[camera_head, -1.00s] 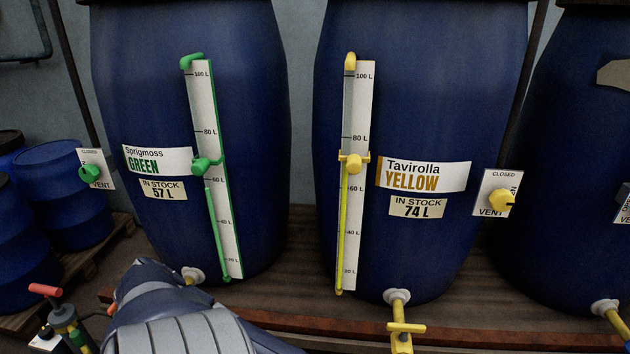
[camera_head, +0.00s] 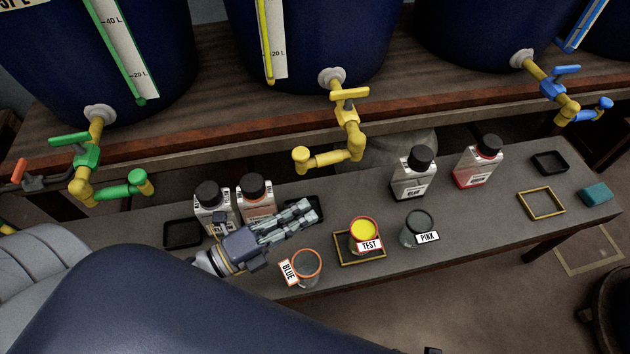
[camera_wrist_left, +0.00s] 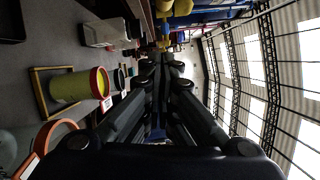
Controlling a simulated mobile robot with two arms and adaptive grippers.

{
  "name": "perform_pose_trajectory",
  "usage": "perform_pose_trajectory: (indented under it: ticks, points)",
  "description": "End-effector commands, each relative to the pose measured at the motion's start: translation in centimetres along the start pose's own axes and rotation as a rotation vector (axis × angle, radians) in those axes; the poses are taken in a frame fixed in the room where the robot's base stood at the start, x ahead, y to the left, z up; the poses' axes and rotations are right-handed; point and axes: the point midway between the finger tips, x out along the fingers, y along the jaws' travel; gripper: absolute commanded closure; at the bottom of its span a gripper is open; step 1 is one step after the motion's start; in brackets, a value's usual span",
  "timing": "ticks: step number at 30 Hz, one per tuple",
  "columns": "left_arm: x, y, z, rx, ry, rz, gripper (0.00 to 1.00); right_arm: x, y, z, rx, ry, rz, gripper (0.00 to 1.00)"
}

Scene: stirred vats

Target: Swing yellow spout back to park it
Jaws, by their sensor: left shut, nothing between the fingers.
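The yellow spout (camera_head: 330,158) hangs below the middle blue vat in the head view. Its arm points left from the elbow under the yellow tap (camera_head: 347,105). A cup labelled TEST (camera_head: 364,232), with yellow inside, stands on the bench in front of the spout, inside a yellow frame (camera_head: 346,257). The cup also shows in the left wrist view (camera_wrist_left: 78,87). My left gripper (camera_head: 308,213) is shut and empty above the bench, left of the TEST cup and in front of and below the spout's free end. It touches neither the spout nor the tap. My right gripper is not in view.
A cup labelled BLUE (camera_head: 306,267) and a cup labelled PINK (camera_head: 416,228) stand on the grey bench. Bottles (camera_head: 412,175) stand behind and to both sides. The green spout (camera_head: 122,187) and the blue spout (camera_head: 588,112) hang at left and right. A teal sponge (camera_head: 595,194) lies far right.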

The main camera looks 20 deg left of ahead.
Motion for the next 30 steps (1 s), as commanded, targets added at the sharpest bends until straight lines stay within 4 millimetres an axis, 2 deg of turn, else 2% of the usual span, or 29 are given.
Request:
perform_pose_trajectory:
  ticks: [3, 10, 12, 18, 30]
  points:
    - [2.4, -0.1, 0.1, 0.002, 0.001, -0.004, 1.00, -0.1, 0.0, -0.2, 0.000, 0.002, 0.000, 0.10]
    - [6.0, -0.1, 0.2, 0.003, 0.001, -0.002, 1.00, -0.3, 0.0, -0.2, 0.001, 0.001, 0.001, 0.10]
    - [6.1, 0.0, 1.6, 0.007, 0.001, 0.001, 1.00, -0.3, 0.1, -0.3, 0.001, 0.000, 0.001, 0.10]
    - [6.5, 0.1, 3.5, 0.002, 0.001, 0.002, 1.00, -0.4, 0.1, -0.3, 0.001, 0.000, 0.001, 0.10]
    - [6.6, 0.0, 3.9, 0.000, 0.000, 0.001, 1.00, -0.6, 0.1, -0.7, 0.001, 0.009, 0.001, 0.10]
